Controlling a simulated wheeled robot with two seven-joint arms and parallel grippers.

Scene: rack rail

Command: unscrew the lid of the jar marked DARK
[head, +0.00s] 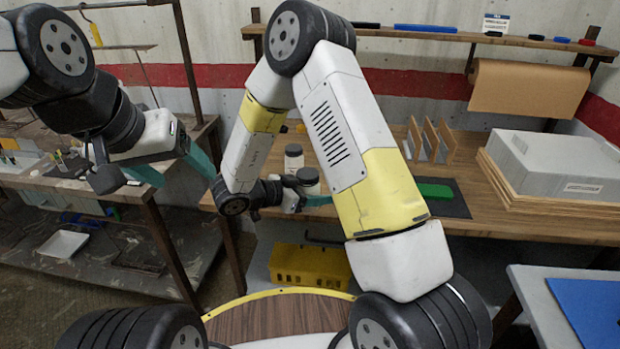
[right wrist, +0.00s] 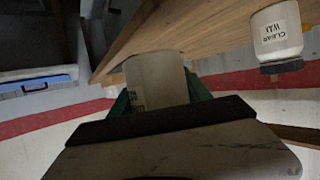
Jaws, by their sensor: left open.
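Two pale jars with dark lids stand on the wooden bench. The nearer jar (head: 310,188) is between the teal fingers of my right gripper (head: 318,200). In the right wrist view, which is upside down, that jar (right wrist: 155,80) has a finger against each side. Only the edge of its label shows, and I cannot read it. Its lid is out of that view. The other jar (head: 293,162) is just behind; in the right wrist view a jar (right wrist: 277,35) is labelled CLEAR WAX. My left gripper (head: 173,168) is open and empty, to the left of the bench.
A green block (head: 434,190) lies on a dark mat right of the jars. Upright wooden dividers (head: 430,140) and a large grey box (head: 560,165) stand further right. A yellow crate (head: 310,265) sits below the bench. My right arm crosses the view's middle.

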